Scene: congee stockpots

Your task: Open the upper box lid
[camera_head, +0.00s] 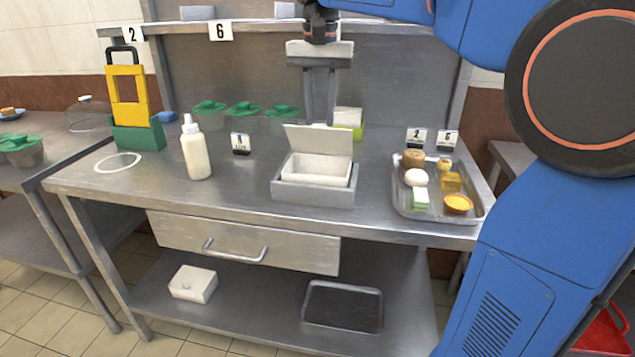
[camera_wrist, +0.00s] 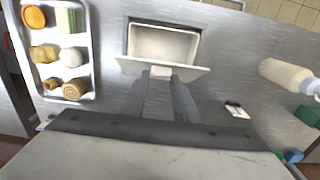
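The upper box (camera_head: 313,193) is a grey open-topped box with a white inner box on the steel worktop. Its pale lid (camera_head: 319,141) stands raised at the back edge, nearly upright, and the white inside shows. In the wrist view the box (camera_wrist: 160,42) is open, with the lid (camera_wrist: 165,67) edge toward my fingers. My gripper (camera_head: 319,115) points down behind the lid, its fingers apart with nothing seen between them. The fingertips (camera_wrist: 163,75) are close to the lid's back; I cannot tell whether they touch it.
A white bottle (camera_head: 195,150) and green-lidded pots (camera_head: 244,112) stand left and behind. A tray (camera_head: 399,205) of food pieces is at right. Below are a closed drawer (camera_head: 180,232) and a small white box (camera_head: 193,284) on the lower shelf. The worktop before the bottle is clear.

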